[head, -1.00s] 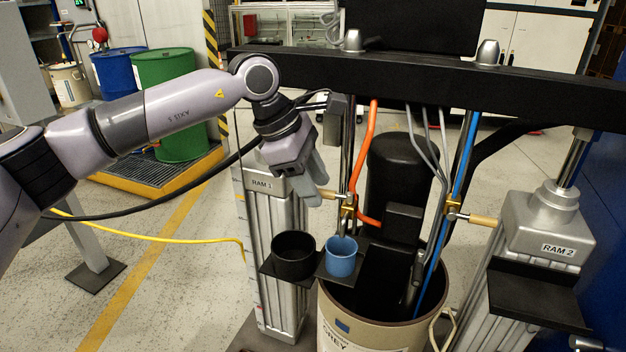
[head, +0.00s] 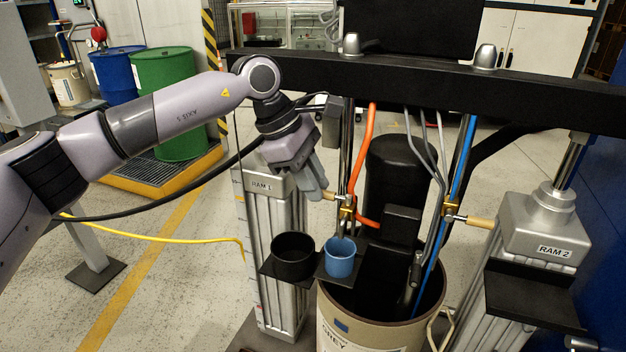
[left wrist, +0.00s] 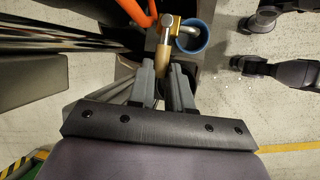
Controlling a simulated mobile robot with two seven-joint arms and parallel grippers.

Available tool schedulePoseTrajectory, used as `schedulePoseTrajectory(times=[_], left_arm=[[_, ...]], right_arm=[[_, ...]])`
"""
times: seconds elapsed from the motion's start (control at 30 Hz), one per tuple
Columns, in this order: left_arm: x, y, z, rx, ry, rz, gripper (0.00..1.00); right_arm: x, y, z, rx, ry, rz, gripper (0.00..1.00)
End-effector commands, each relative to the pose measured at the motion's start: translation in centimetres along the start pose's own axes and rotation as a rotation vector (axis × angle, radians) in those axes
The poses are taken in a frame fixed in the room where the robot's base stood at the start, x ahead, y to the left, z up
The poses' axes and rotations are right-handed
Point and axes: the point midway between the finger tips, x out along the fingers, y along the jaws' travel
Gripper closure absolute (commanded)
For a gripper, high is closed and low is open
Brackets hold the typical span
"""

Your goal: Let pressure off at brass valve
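The left brass valve (head: 347,207) sits on the pipe beside the orange hose, with its wooden handle (head: 330,196) pointing left. In the left wrist view the brass valve (left wrist: 166,35) and the wooden handle (left wrist: 162,62) show ahead of my left gripper. My left gripper (head: 318,192) is open at the handle's free end. In the left wrist view its fingertips (left wrist: 163,72) lie on either side of the handle's end, with gaps visible. A second brass valve (head: 450,208) with a wooden handle (head: 482,221) is on the right pipe. My right gripper is not in view.
The RAM 1 column (head: 268,240) is just behind my gripper. The black crossbeam (head: 400,80) runs above. The drum (head: 370,330) stands below.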

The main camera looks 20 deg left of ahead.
Motion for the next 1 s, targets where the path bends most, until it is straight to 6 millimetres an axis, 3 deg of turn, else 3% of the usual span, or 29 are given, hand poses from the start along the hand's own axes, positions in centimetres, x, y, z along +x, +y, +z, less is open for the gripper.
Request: schedulePoseTrajectory(times=[0.03, 0.07, 0.43, 0.8, 1.0], left_arm=[[-0.1, 0.1, 0.1, 0.001, -0.002, 0.005, 0.66], [-0.1, 0.1, 0.1, 0.001, -0.002, 0.005, 0.57], [-0.6, 0.1, 0.0, -0.001, -0.001, 0.004, 0.57], [-6.1, 0.1, 0.0, 0.000, -0.002, 0.006, 0.57], [-7.3, 0.1, 0.1, 0.001, -0.002, 0.004, 0.57]], right_arm=[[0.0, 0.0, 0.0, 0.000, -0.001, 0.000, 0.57], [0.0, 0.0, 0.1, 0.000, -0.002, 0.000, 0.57], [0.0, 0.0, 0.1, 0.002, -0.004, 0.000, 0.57], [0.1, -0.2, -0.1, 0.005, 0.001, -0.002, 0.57], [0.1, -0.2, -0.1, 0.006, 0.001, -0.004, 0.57]])
